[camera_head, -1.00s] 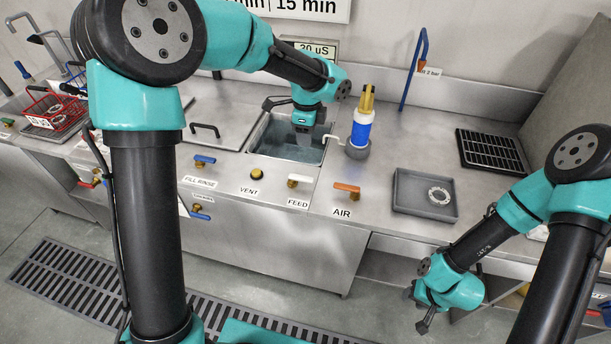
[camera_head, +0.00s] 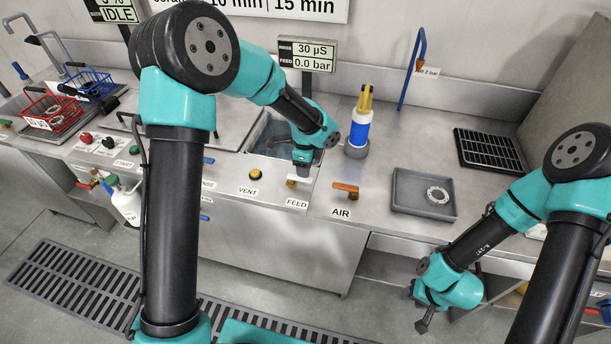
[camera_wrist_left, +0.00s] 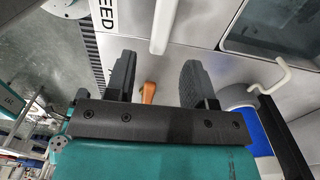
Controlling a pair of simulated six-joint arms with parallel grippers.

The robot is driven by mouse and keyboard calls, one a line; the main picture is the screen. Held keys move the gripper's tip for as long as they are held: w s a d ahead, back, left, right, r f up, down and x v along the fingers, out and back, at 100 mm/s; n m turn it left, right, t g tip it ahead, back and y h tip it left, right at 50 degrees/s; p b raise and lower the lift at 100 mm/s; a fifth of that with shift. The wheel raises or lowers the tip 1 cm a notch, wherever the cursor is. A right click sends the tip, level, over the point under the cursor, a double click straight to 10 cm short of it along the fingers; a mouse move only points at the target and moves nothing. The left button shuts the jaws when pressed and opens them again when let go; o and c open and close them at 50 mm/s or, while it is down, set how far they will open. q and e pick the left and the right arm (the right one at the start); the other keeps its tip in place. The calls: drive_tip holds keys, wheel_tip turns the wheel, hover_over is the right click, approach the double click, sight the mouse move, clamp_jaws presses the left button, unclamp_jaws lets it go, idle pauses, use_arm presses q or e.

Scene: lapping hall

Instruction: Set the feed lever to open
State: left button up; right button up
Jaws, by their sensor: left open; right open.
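The feed lever (camera_head: 298,181) is a small white handle on the counter's front strip, above the FEED label (camera_head: 296,204). It lies roughly sideways, along the counter edge, and my left gripper partly covers it in the head view. In the left wrist view the white lever (camera_wrist_left: 163,25) lies beyond the fingertips, apart from them. My left gripper (camera_head: 301,168) is open and empty, pointing down just behind the lever; its two spread fingers show in the left wrist view (camera_wrist_left: 157,75). My right gripper (camera_head: 424,309) is open and empty, low in front of the counter at right.
The orange AIR lever (camera_head: 346,188) sits right of the feed lever, the brass VENT knob (camera_head: 256,174) left. Behind are a sunken basin (camera_head: 262,140) and a blue-and-white bottle (camera_head: 357,129). The display (camera_head: 306,55) reads feed 0.0 bar. A grey tray (camera_head: 405,193) stands right.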

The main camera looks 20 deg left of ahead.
use_arm(q)
wheel_tip(320, 180, down, 5)
drive_tip(key=shift+f, duration=0.1)
idle(0.3)
clamp_jaws()
idle(0.5)
